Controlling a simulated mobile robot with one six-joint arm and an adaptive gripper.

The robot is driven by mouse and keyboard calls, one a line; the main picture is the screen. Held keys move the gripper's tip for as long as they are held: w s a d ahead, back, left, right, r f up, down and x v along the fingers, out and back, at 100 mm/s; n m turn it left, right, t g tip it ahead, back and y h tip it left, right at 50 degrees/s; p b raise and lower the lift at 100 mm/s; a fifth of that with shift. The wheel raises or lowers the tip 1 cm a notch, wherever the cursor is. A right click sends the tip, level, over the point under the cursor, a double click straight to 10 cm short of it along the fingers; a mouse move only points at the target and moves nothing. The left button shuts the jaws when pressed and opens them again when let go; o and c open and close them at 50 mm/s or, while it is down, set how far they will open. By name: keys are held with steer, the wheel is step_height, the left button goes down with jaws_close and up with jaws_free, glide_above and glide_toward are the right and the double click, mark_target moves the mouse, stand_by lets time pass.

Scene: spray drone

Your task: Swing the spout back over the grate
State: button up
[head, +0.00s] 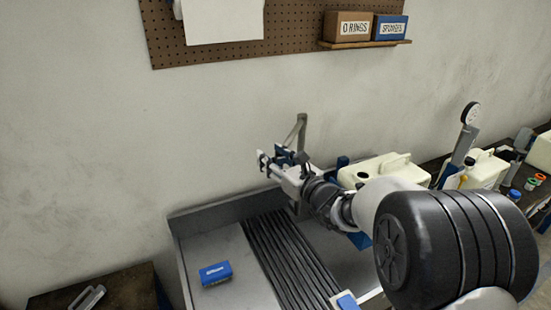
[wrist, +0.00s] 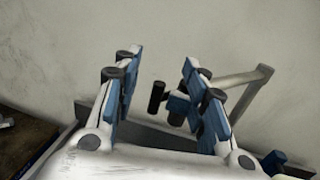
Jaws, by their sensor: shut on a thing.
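The spout (head: 301,129) is a grey bent tube rising at the back of the sink, close to the wall. In the wrist view the spout (wrist: 250,76) comes in from the right, behind the right finger. My gripper (head: 275,160) is at the spout, above the sink's back edge. In the wrist view my gripper (wrist: 160,72) has its fingers spaced apart, with a blue block and black cylinder showing between them. The exact contact is hard to see. The grate (head: 284,262) of dark parallel bars lies below, in the sink's middle. My arm partly hides the spout's base.
A blue box (head: 215,273) lies in the grey sink (head: 180,250), left of the grate. A white and blue item (head: 345,300) lies at the grate's front. Cream jugs (head: 383,167) stand right, behind my arm. A shelf with boxes (head: 348,27) hangs above. The left wall area is clear.

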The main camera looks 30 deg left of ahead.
steer(key=shift+s+a+f, duration=0.15)
steer(key=shift+s+f, duration=0.05)
steer(key=shift+s, duration=0.1)
steer(key=v, duration=1.2)
steer(key=shift+w+d, duration=0.25)
steer(key=shift+w, duration=0.05)
steer(key=shift+r, duration=0.1)
